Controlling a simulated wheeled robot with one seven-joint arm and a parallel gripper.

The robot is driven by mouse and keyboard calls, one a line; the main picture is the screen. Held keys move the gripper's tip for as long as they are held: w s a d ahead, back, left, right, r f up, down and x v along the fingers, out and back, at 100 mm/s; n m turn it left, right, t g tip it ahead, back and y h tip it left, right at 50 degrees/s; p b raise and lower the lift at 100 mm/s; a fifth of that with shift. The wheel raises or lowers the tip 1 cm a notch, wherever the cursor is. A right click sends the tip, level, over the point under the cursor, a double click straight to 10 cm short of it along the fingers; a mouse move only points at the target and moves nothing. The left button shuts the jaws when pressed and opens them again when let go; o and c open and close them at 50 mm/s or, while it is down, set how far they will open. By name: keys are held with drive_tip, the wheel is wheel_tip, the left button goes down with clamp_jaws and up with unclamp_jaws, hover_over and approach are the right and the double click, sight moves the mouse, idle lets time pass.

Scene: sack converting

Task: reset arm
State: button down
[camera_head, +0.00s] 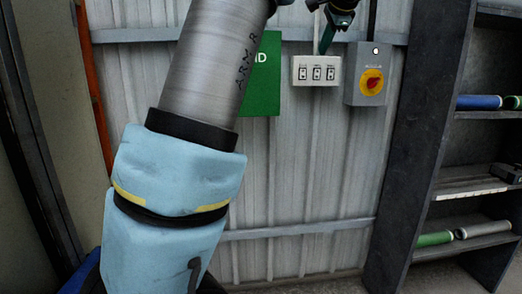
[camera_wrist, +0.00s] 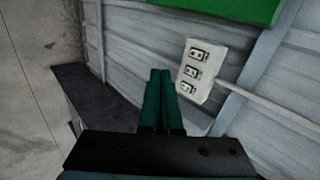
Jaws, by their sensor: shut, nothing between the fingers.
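My gripper (camera_head: 326,40) is near the top of the head view, its dark green fingers pointing down in front of the wall, close to the upper edge of a white switch panel (camera_head: 316,71). In the wrist view my gripper (camera_wrist: 159,72) shows two green fingers side by side, closed together with nothing between them. The white panel also shows in the wrist view (camera_wrist: 199,70), to the right of the fingertips, with three switches in a row. I cannot tell whether the fingers touch the panel.
A grey box (camera_head: 365,73) with a red and yellow rotary switch is right of the panel. A green sign (camera_head: 263,75) hangs behind my arm. A dark shelf unit (camera_head: 425,150) at the right holds several rolls. An orange pipe (camera_head: 94,90) runs down the corrugated wall at the left.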

drive_tip(key=s+a+f+n+g, duration=0.2)
drive_tip(key=s+a+f+n, duration=0.1)
drive_tip(key=a+f, duration=0.55)
drive_tip(key=s+a+f+n+g, duration=0.25)
drive_tip(key=a+f, duration=0.35)
drive_tip(key=f, duration=0.6)
drive_tip(key=s+a+f+n+g, duration=0.1)
drive_tip(key=s+a+f+n, duration=0.3)
drive_tip(key=s+f, duration=0.4)
drive_tip(key=s+a+f+n+g+h, duration=0.1)
drive_tip(key=s+a+f+n, duration=0.4)
drive_tip(key=s, duration=0.9)
wheel_tip(320, 180, down, 4)
drive_tip(key=shift+a+r+g+h, duration=0.2)
drive_tip(key=shift+a+g+h, duration=0.1)
drive_tip(key=shift+a+g, duration=0.35)
drive_tip(key=c, duration=1.6)
unclamp_jaws()
